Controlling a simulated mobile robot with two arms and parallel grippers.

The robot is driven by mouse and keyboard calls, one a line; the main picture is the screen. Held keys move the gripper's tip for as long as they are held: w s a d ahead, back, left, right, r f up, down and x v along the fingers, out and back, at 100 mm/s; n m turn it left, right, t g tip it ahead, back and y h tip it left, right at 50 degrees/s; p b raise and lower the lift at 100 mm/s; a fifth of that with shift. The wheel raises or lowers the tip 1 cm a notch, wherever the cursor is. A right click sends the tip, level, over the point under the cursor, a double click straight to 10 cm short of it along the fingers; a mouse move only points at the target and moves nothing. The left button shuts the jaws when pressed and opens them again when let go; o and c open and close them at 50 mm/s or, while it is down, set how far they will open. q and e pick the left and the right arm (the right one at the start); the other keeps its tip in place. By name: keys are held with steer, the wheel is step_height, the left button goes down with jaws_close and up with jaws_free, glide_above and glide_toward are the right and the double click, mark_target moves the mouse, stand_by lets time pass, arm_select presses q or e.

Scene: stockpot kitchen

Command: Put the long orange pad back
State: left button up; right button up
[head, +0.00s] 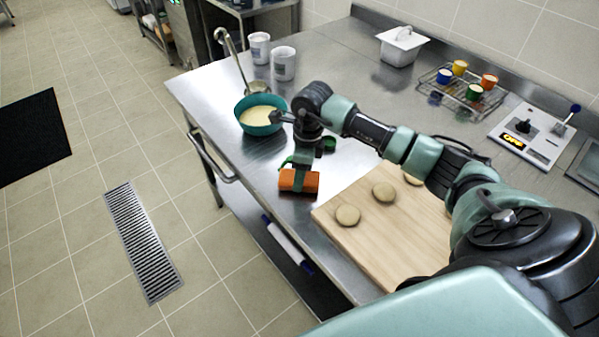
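The long orange pad (312,184) is near the front edge of the steel table, just left of the wooden board, with a dark strip along its underside. My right gripper (299,178) points down on it from above, and a teal finger crosses the middle of its near side. The gripper looks shut on the pad; the far finger is hidden. I cannot tell whether the pad rests on the table or is slightly above it. My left gripper is not in view.
A teal bowl (257,127) of pale liquid stands behind the gripper, near a ladle and two cups (284,64). A wooden board (395,237) with several dough rounds lies to the right.

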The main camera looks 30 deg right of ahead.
steer(key=o, duration=1.3)
steer(key=shift+r+p, duration=0.25)
steer(key=shift+p, duration=0.15)
steer(key=shift+r+b, duration=0.3)
steer(key=shift+s+d+r+b, duration=0.2)
steer(key=shift+r+b, duration=0.3)
steer(key=shift+r, duration=1.4)
steer(key=shift+s+d+r+b, duration=0.15)
steer(key=shift+r+b, duration=0.4)
steer(key=shift+r, duration=1.3)
steer(key=shift+s+d+r+b, duration=0.15)
steer(key=shift+r+b, duration=0.35)
steer(key=shift+r, duration=1.4)
